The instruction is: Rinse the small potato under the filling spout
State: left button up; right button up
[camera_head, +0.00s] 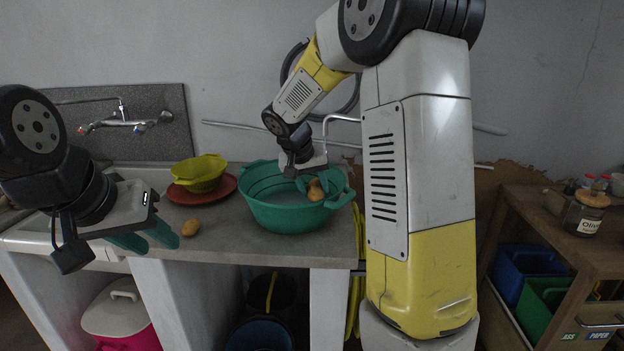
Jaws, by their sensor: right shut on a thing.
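My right gripper (316,187) reaches down over the green tub (272,217) and is shut on a brownish potato (316,193), at the tub's right side near the rim. The fingers partly hide this potato. A bent metal spout (340,118) stands behind my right arm, above the tub; I cannot see any water coming from it. Another potato (190,227) lies on the counter left of the tub; I cannot tell which potato is smaller. My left gripper (147,240) is open and empty at the counter's front edge, left of the loose potato.
A yellow colander (199,175) sits on a red plate (228,189) on the grey counter (225,245). A wall tap (125,122) is above the sink at left. A wooden shelf (545,220) with a jar (586,214) stands at right. My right arm blocks the area between.

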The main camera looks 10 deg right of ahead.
jog(key=shift+s, duration=0.1)
jog(key=s+a+r, duration=0.3)
jog(key=r, duration=0.1)
jog(key=shift+s+a, duration=0.25)
dwell(0.4)
dwell(0.4)
